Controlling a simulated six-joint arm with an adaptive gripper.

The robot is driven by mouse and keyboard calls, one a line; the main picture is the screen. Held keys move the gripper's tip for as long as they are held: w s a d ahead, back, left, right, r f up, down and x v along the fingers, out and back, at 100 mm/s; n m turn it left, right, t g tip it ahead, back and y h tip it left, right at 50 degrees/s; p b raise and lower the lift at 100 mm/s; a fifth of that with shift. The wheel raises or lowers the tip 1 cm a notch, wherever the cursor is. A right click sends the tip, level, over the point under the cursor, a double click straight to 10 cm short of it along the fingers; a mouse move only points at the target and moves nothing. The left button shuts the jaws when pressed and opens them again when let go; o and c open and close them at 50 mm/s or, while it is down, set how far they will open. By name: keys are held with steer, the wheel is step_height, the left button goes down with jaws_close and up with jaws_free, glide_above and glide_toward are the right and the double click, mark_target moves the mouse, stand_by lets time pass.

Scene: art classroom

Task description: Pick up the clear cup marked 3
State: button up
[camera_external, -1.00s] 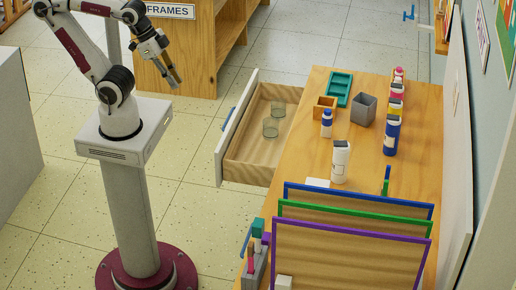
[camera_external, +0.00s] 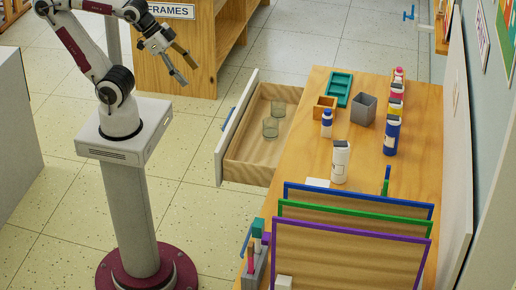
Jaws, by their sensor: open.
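Two clear cups stand inside the open wooden drawer (camera_external: 248,158), a far one (camera_external: 278,108) and a near one (camera_external: 270,128). They are close together, and both look upright and empty. No number can be read on either cup at this size. My gripper (camera_external: 190,76) is open and empty, with its two fingers spread apart. It is in the air at the upper left, to the left of the drawer and well apart from both cups.
The drawer's pale front panel (camera_external: 236,128) stands up on its left side. The table (camera_external: 300,150) holds paint bottles (camera_external: 392,135), a grey bin (camera_external: 364,109), a teal tray (camera_external: 338,89), an orange box (camera_external: 325,107) and framed boards (camera_external: 350,255). Floor between my base and the drawer is clear.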

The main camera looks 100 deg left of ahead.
steer(key=w+r+t, duration=0.3)
steer(key=w+r, duration=0.3)
steer(key=w, duration=0.3)
steer(key=w+r+t, duration=0.3)
steer(key=w+r, duration=0.4)
steer(key=w, duration=0.3)
steer(key=w+d+m+t+h, duration=0.2)
steer(key=w+d, duration=0.2)
steer(key=w, duration=1.1)
steer(key=w+d+f+m+h, duration=0.2)
steer(key=w+d+f, duration=0.2)
steer(key=w+f, duration=0.9)
steer(key=d+f+g, duration=0.1)
steer(key=f, duration=0.7)
steer(key=d+f+g, duration=0.1)
steer(key=f, duration=0.7)
steer(key=w+d+f+g, duration=0.1)
steer(key=f, duration=0.7)
steer(key=shift+w+h, duration=0.1)
steer(key=shift+h, duration=0.2)
steer(key=shift+w, duration=0.1)
